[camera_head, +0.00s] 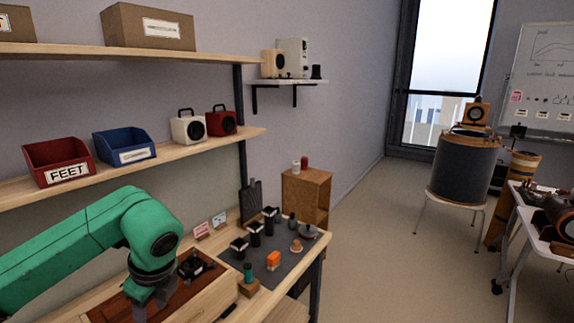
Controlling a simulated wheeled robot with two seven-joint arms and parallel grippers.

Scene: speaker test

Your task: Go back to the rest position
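My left arm is green and comes in from the left. Its grey gripper (152,300) points down over the reddish-brown board (108,311) on the wooden workbench, near the picture's bottom edge. I cannot tell whether its fingers are open or shut, or whether anything is between them. A small black device (193,267) sits on the board just right of the gripper. My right arm and gripper are not in view.
A dark mat (283,272) right of the gripper holds several small parts, including an orange block (273,260). Shelves above hold a red bin (58,160), a blue bin (124,146) and two small speakers. Open floor (400,250) lies right of the bench, before a stool with a drum (465,168).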

